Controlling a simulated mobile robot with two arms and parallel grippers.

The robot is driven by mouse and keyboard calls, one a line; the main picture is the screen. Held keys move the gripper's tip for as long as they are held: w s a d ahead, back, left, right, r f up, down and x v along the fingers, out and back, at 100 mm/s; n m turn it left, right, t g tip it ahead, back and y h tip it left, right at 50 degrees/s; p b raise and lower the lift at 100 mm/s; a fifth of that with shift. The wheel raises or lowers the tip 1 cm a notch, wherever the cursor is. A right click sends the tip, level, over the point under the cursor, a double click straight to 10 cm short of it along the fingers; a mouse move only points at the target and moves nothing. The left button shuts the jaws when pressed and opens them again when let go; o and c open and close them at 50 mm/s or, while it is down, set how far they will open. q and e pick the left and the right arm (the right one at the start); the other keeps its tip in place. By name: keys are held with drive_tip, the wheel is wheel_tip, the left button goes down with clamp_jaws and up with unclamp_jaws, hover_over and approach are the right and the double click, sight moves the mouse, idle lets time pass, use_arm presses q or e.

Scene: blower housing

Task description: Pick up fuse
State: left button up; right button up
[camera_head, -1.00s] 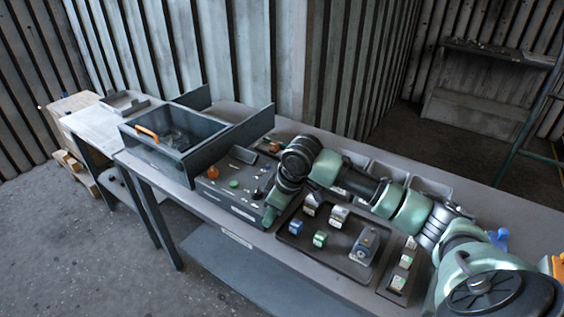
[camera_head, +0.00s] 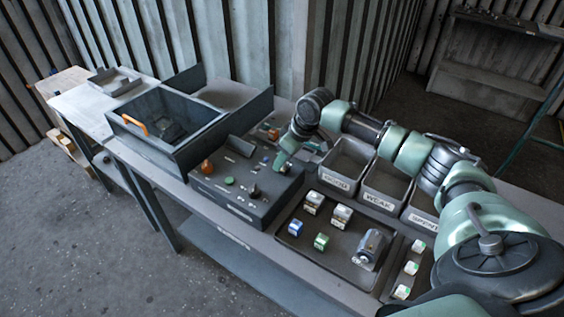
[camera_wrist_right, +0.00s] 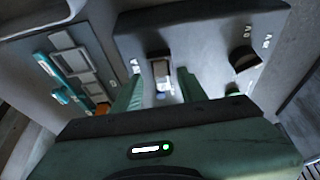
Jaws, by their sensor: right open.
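In the head view my right gripper (camera_head: 280,162) points down over the back right part of the dark control box (camera_head: 243,205). In the right wrist view its green fingers (camera_wrist_right: 160,92) are open, one on each side of a small pale block (camera_wrist_right: 162,78) with a bluish end on the panel. This block looks like the fuse, but I cannot be sure. I cannot tell whether the fingers touch it. In the head view the block is too small to make out clearly. My left gripper is not in view.
The box has an orange button (camera_head: 207,167), a green button (camera_head: 229,180) and dark knobs. A tray (camera_head: 325,256) with several small blocks and a motor-like part (camera_head: 372,247) lies in front. Labelled bins (camera_head: 384,187) stand behind. An open-topped housing (camera_head: 160,128) is at left.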

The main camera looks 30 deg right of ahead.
drive_tip(key=shift+a, duration=0.15)
clamp_jaws()
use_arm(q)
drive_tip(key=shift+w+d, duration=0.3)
use_arm(e)
drive_tip(key=shift+r, duration=0.1)
